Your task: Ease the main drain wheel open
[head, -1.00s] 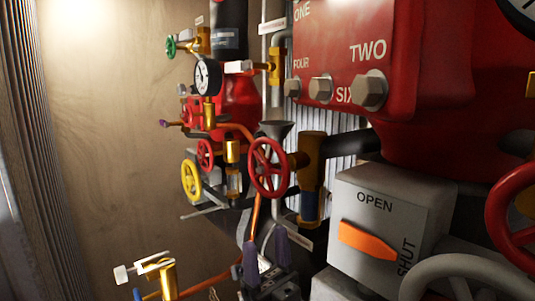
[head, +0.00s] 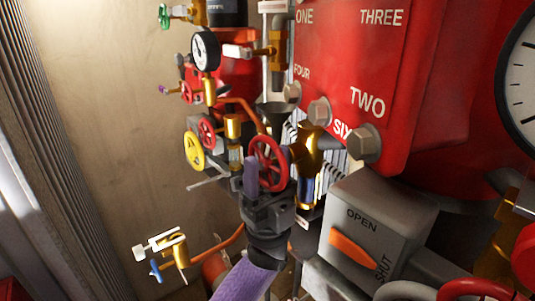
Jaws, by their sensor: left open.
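A red spoked handwheel (head: 267,152) stands at the centre on a brass valve, upright; no label on it can be read. It is the wheel nearest my left gripper (head: 268,180). That gripper has a dark body and purple fingers, and reaches up from the bottom centre on a purple arm. Its jaws are open. One finger shows just left of the wheel's lower rim; the other is largely hidden near the rim's right side. The gripper overlaps the lower rim in the picture, and I cannot tell whether it touches. My right gripper is not in view.
A grey box (head: 392,215) marked OPEN and SHUT with an orange lever (head: 352,250) stands right. A red bolted plate (head: 365,60) is above. A smaller red wheel (head: 207,132), a yellow wheel (head: 193,152) and a gauge (head: 206,50) are left. Several pipes crowd the area.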

